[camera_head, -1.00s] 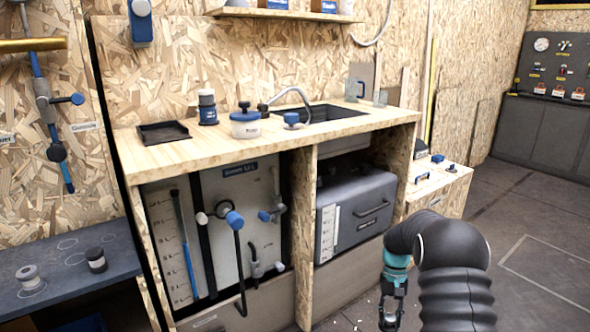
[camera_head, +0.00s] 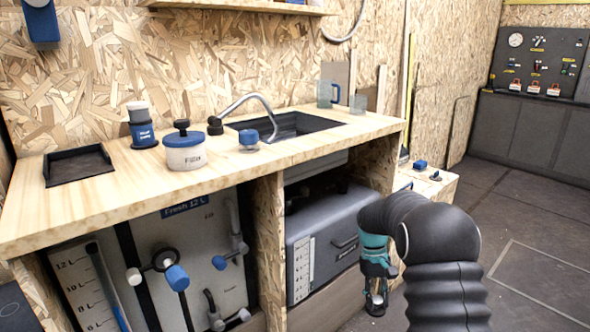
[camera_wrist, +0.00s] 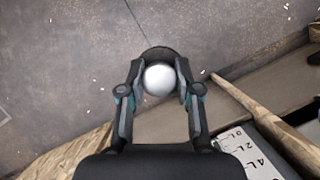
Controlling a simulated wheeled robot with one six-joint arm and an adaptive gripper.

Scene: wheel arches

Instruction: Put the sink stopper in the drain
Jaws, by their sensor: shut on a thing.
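My gripper (camera_head: 376,298) hangs low at the right, in front of the counter and below its top. In the wrist view its two fingers (camera_wrist: 158,85) are shut on the sink stopper (camera_wrist: 159,78), a pale round knob with a dark disc behind it. In the head view the stopper is small and hard to make out. The dark sink basin (camera_head: 310,122) is set into the counter's back right, above and to the left of my gripper. The drain is hidden inside the basin.
The wooden counter (camera_head: 95,206) carries a black tray (camera_head: 78,166), a blue-and-white canister (camera_head: 141,128), a white lidded jar (camera_head: 186,155), a blue-capped jar (camera_head: 249,139) and a curved faucet (camera_head: 262,99). Clear cups stand behind the sink. A grey case (camera_head: 330,235) sits below. Floor at right is open.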

